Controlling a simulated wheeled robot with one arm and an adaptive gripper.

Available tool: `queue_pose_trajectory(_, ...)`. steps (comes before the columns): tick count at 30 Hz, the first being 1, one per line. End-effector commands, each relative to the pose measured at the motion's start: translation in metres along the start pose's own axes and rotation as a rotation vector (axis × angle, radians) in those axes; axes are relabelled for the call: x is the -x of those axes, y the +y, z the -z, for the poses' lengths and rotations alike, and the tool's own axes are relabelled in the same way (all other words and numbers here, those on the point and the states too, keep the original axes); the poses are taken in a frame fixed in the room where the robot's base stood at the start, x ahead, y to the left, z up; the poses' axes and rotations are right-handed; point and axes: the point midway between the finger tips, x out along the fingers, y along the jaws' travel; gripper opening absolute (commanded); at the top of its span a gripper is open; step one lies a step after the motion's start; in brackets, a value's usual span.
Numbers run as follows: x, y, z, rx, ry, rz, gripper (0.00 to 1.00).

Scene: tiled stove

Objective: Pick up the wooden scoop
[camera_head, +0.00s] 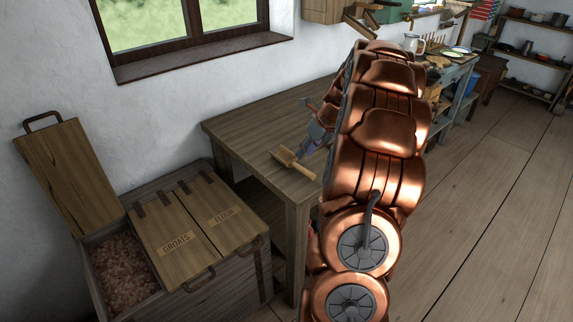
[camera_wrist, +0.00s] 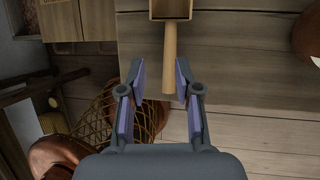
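The wooden scoop (camera_head: 303,171) lies on the wooden table (camera_head: 245,125), close to its front edge in the head view. In the wrist view the scoop's handle (camera_wrist: 170,48) points down the picture, and its square bowl is cut off by the top edge. My gripper (camera_wrist: 159,68) is open, with one finger on each side of the handle in that view. No contact shows, and I cannot tell the height gap. In the head view my gripper (camera_head: 304,130) is beside the scoop, partly hidden by my copper-coloured arm.
A wooden chest (camera_head: 220,261) with lids marked GROATS and FLOUR stands left of the table. Its left lid (camera_head: 68,170) is raised over a reddish filling. A net-like basket (camera_wrist: 103,108) shows lower left in the wrist view. Open plank floor (camera_head: 490,210) lies to the right.

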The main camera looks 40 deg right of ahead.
Motion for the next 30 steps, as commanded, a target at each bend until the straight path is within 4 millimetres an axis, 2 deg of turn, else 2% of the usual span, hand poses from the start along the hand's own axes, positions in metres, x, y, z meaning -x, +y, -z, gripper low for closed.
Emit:
queue_pose_trajectory(1,-0.003,-0.007,0.002,-0.03,-0.004,0.003,0.33)
queue_pose_trajectory(4,-0.007,-0.012,0.003,-0.06,-0.008,0.004,0.33)
queue_pose_trajectory(17,-0.04,-0.013,0.001,-0.058,-0.007,0.005,0.33)
queue_pose_trajectory(25,-0.076,-0.015,0.0,-0.059,-0.006,0.003,0.33)
queue_pose_trajectory(30,-0.081,-0.015,0.0,-0.058,-0.008,0.005,0.33)
